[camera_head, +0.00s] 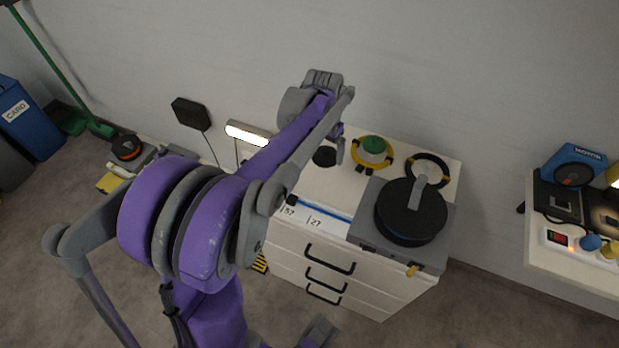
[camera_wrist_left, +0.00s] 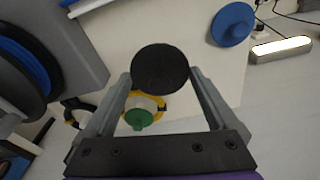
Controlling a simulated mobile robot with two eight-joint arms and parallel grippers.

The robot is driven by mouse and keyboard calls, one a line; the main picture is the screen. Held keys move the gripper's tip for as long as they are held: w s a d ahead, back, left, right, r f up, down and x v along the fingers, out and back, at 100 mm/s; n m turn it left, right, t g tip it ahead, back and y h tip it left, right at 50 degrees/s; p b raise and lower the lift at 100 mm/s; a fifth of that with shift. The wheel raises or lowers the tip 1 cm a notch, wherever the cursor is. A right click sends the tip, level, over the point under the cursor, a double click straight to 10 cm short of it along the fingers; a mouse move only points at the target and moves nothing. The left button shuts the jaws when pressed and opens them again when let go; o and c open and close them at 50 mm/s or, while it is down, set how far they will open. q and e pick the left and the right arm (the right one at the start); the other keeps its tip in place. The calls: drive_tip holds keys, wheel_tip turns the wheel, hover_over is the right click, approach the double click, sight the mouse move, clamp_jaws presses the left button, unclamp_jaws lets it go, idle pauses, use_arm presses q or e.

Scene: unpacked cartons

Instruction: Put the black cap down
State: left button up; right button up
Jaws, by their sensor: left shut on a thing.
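The black cap (camera_wrist_left: 160,68) is a dark round disc between the two fingers of my left gripper (camera_wrist_left: 160,76) in the left wrist view. The fingers are shut on its sides. In the head view the cap (camera_head: 325,156) shows as a dark oval at the fingers of my left gripper (camera_head: 335,150), over the white top of the drawer cabinet (camera_head: 313,183). Whether the cap touches the cabinet top is hard to tell. My right gripper cannot be made out.
A green knob (camera_head: 373,146) in a yellow ring, a black ring (camera_head: 445,163) and a grey machine with a black round lid (camera_head: 410,212) stand on the cabinet. A blue disc (camera_wrist_left: 232,24) lies near the lamp (camera_wrist_left: 281,47). A side table (camera_head: 570,262) is at right.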

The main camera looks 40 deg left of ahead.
use_arm(q)
wheel_tip(320, 180, down, 9)
drive_tip(key=shift+w+f+b, duration=0.1)
drive_tip(key=shift+b, duration=0.4)
drive_tip(key=shift+f, duration=0.15)
drive_tip(key=o, duration=0.9)
drive_tip(key=shift+o, duration=0.3)
